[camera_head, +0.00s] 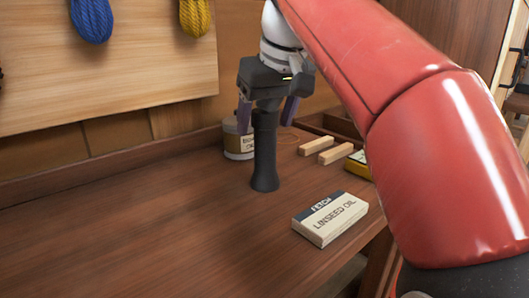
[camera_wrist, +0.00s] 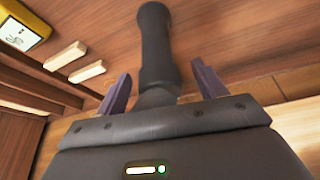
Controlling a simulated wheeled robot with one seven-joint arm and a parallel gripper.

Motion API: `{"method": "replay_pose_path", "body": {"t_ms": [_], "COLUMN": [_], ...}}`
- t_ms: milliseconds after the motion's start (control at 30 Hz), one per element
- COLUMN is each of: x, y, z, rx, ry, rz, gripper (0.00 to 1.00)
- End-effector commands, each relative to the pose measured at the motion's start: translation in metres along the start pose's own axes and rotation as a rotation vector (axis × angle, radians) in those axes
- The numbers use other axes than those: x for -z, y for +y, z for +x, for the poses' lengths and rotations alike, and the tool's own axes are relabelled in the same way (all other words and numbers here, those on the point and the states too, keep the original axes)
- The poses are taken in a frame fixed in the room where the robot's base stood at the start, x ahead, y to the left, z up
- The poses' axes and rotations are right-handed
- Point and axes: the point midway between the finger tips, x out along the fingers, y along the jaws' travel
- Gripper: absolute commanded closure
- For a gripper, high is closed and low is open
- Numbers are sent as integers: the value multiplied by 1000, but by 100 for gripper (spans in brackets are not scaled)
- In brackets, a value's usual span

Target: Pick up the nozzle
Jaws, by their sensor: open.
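The nozzle (camera_head: 264,155) is a dark, slim, round piece standing upright on the wooden bench, with a wider foot. It also shows in the wrist view (camera_wrist: 157,50), reaching in between the fingers. My gripper (camera_head: 266,121) points down over it, its two purple fingers open, one on each side of the nozzle's upper part. In the wrist view my gripper (camera_wrist: 161,78) shows a gap between each finger and the nozzle. The nozzle's top end is hidden by the gripper's body.
A labelled jar (camera_head: 238,141) stands close behind the nozzle. A linseed oil box (camera_head: 330,218) lies to the front right. Two pale wood blocks (camera_head: 335,154) and a yellow item (camera_head: 357,167) lie at the right. The bench (camera_head: 150,220) is clear at left.

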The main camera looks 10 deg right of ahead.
Motion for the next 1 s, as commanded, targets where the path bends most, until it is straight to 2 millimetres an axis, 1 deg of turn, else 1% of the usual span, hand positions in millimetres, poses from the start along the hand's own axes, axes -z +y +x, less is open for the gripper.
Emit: {"method": "replay_pose_path", "body": {"t_ms": [33,100,200,300,467,500,900,1000], "x": [1,2,2,2,3,3,3,3], "y": [1,1,1,1,1,1,1,1], "z": [10,21,31,34,34,34,34,33], "rx": [1,1,1,1,0,0,0,0], "ry": [-4,-3,-1,-1,0,0,-1,0], "rz": [0,-1,-1,-1,-1,-1,-1,-1], "gripper": [30,30,30,30,30,31,83,83]}}
